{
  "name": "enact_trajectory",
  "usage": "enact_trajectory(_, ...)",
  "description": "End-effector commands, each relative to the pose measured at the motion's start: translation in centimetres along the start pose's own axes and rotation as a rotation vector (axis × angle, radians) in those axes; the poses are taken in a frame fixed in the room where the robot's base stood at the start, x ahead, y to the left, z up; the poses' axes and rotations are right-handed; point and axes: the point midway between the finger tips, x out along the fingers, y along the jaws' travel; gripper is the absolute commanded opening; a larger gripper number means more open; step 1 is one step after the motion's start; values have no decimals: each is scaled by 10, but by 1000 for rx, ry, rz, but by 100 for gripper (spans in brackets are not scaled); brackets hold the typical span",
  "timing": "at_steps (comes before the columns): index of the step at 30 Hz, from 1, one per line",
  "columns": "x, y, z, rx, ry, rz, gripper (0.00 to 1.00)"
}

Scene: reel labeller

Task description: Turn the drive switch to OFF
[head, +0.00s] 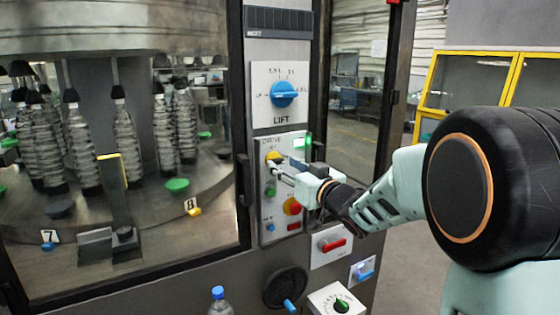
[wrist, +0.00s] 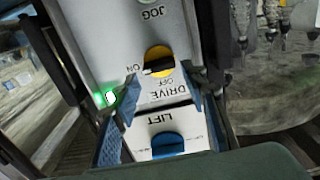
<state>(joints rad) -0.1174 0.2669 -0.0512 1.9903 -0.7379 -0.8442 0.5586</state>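The drive switch (wrist: 159,57) is a round yellow knob with a black bar handle on a pale panel. The wrist view shows the panel upside down. The bar lies roughly level, with one end toward the ON mark; the OFF mark sits below the knob in that view. The switch also shows in the head view (head: 273,157), partly covered by my gripper. My gripper (wrist: 164,80) is open and empty, its two blue-padded fingers spread on either side of the knob's line. In the head view my gripper (head: 285,168) is close to the panel; contact cannot be told.
The blue LIFT knob (head: 283,94) is above the drive panel. A green light (head: 308,142) glows beside the switch. A red-and-yellow button (head: 292,206) and a red handle (head: 333,245) are lower. A glass door (head: 120,230) with its frame stands left.

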Motion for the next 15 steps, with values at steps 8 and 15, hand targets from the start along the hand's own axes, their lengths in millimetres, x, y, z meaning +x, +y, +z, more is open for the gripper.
enact_trajectory(8,32,0,0,1,-1,1,40)
enact_trajectory(15,36,0,0,0,0,1,40)
